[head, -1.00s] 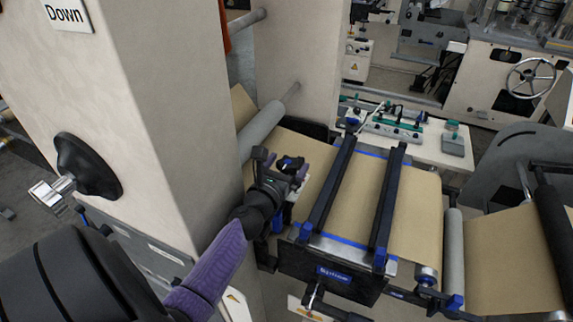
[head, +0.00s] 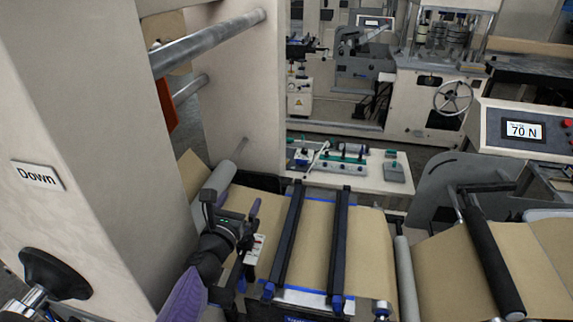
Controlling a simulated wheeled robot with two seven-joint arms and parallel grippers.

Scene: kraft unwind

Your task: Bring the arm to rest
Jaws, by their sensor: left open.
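My left arm comes in from the bottom left, with a purple sleeve-like link. My left gripper (head: 232,205) is open, its two fingers apart and pointing up and away. Nothing shows between the fingers. It is over the left part of the brown kraft web (head: 318,235), to the left of two dark bars (head: 288,238) that lie across the web. Whether it touches the web I cannot tell. My right gripper is not in view.
A beige machine column marked "Down" (head: 38,176) with a black knob (head: 52,274) stands close on the left. Grey rollers (head: 408,280) flank the web. A panel reading 70 N (head: 522,130) stands at the right. A white bench with tools (head: 394,172) is behind.

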